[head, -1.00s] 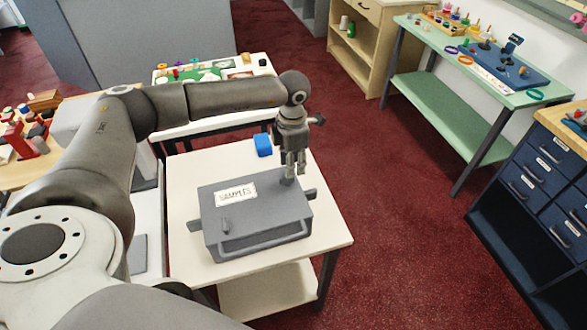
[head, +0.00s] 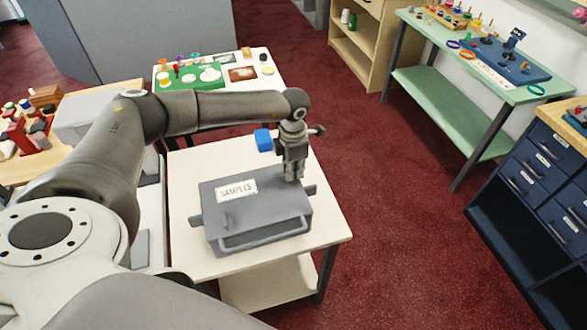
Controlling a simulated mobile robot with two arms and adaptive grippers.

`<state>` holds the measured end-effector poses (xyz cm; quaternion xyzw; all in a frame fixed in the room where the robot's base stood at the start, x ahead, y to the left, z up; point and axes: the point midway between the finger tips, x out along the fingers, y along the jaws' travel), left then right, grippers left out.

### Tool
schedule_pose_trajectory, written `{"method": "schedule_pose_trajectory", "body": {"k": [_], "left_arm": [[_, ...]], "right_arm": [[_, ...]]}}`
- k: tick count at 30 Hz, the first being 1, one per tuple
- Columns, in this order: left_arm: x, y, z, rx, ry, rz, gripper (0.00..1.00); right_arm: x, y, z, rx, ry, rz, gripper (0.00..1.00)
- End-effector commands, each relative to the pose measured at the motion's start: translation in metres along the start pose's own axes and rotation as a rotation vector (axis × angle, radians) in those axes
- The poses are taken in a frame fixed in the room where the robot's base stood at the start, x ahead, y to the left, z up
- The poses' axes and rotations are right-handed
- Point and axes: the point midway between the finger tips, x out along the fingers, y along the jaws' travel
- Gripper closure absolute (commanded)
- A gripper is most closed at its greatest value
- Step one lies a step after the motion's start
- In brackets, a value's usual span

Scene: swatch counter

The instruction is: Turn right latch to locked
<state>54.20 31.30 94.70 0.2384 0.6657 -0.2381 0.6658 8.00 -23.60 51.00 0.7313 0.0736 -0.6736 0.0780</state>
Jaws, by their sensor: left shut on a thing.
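A grey box with a "SAMPLES" label (head: 258,217) sits on a white table, with a handle bar (head: 265,235) along its front. My left gripper (head: 292,180) points down at the lid's back right and is shut on the right latch. The fingers hide most of that latch, so I cannot tell how it is turned. My right gripper does not show.
A blue block (head: 264,140) lies on the white table (head: 190,165) behind the box. A green workbench (head: 440,95) and dark blue drawers (head: 545,190) stand to the right. Red carpet between them is clear.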

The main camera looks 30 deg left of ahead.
Motion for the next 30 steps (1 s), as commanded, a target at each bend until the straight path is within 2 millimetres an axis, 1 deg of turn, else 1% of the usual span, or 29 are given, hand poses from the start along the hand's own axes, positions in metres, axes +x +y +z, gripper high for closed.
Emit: {"method": "schedule_pose_trajectory", "body": {"k": [8,14,20,30], "left_arm": [[0.0,0.001,0.0,-0.024,-0.001,0.0,1.0],[0.001,0.003,0.0,-0.113,-0.001,0.0,1.0],[0.002,0.006,-0.001,-0.271,-0.001,0.001,1.0],[0.001,0.011,-0.003,-0.595,-0.002,0.001,1.0]], "right_arm": [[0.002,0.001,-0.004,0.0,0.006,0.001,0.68],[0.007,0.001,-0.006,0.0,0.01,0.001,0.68],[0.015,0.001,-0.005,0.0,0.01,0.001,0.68],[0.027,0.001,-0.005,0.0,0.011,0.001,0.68]]}}
